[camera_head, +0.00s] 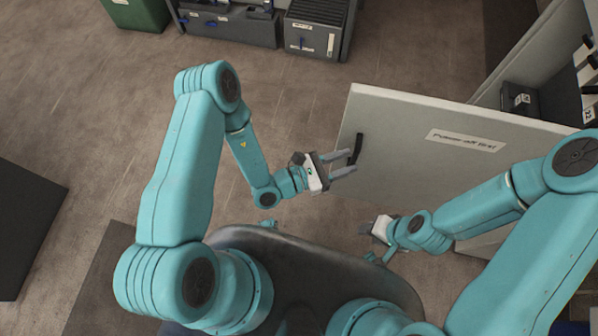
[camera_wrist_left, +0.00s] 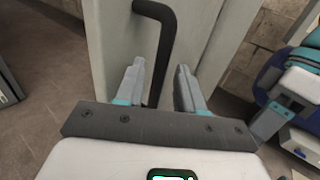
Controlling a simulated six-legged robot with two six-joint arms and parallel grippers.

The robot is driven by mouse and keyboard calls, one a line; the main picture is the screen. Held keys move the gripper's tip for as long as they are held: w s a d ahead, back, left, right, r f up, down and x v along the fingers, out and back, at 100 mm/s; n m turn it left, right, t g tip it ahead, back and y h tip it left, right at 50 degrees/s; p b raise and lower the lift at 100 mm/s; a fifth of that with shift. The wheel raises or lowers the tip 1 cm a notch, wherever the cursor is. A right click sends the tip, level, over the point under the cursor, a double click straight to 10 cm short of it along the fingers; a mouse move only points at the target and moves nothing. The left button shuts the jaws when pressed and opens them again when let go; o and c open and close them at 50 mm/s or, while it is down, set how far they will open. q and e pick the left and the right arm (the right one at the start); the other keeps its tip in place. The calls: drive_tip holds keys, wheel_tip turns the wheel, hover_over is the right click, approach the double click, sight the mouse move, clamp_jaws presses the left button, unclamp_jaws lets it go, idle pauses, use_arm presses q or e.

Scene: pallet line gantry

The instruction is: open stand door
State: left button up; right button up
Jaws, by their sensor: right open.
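The stand door (camera_head: 415,155) is a pale grey panel with a "Power off first" label. It stands ajar, with part of the stand's inside showing behind it. Its black bar handle (camera_head: 358,149) is near the door's left edge. My left gripper (camera_head: 349,163) is at the handle with its fingers apart. In the left wrist view the handle (camera_wrist_left: 166,45) passes between the two open fingers (camera_wrist_left: 160,85), with gaps showing beside it. My right gripper (camera_head: 376,230) is open, low in front of the door and apart from it.
Behind the door, the stand (camera_head: 535,60) holds a dark labelled box (camera_head: 519,99). A grey drawer unit (camera_head: 316,33) and a green bin (camera_head: 137,13) are at the back. A dark block (camera_head: 22,225) is at the far left. The brown floor at left is mostly clear.

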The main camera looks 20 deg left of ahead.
use_arm(q)
drive_tip(key=v, duration=1.3)
drive_tip(key=shift+s+a+r, duration=0.1)
drive_tip(key=shift+s, duration=0.05)
